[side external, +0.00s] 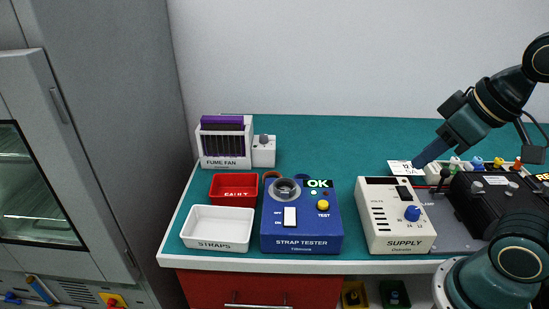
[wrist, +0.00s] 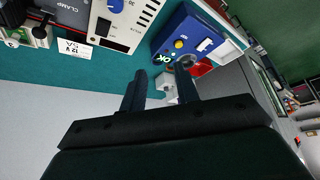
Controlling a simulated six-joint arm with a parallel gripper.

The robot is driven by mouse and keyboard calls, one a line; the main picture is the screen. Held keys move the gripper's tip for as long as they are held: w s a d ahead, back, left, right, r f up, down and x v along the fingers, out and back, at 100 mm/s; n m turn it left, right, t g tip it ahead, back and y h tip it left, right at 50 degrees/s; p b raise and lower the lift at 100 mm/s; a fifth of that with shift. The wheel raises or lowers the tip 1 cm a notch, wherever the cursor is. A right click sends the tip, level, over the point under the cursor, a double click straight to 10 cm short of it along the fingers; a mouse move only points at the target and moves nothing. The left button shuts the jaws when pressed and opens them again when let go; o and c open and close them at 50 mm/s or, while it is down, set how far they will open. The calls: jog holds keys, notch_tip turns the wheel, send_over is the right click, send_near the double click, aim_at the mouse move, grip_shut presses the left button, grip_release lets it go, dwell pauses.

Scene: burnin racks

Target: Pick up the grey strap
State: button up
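A grey ring-shaped item (side external: 284,188), which looks like the grey strap, sits on top of the blue strap tester (side external: 302,243). I cannot tell for sure that it is the strap. The tester's display reads OK. In the wrist view the grey ring (wrist: 186,61) shows just beyond the tip of the right finger, next to the tester (wrist: 188,32). My gripper (wrist: 160,74) has its two fingers apart with nothing between them. In the side view my gripper (side external: 428,155) is at the right, above the back of the supply and well away from the ring.
A white STRAPS tray (side external: 217,243) looks empty, with a red FAULT tray (side external: 233,188) behind it. The fume fan (side external: 224,160) stands at back left. The cream supply (side external: 398,232) and a black clamp unit (side external: 495,205) stand right.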

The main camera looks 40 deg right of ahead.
jog(key=n+g, duration=0.6)
jog(key=n, duration=1.2)
send_over(292, 184)
jog(key=s+a, duration=0.3)
jog(key=f, duration=0.3)
jog(key=shift+w+d+f, duration=0.2)
jog(key=shift+f, duration=0.2)
jog(key=shift+f, duration=0.1)
jog(key=shift+f, duration=4.25)
jog(key=shift+f, duration=0.1)
jog(key=shift+w+f, duration=0.1)
jog(key=shift+f, duration=2.35)
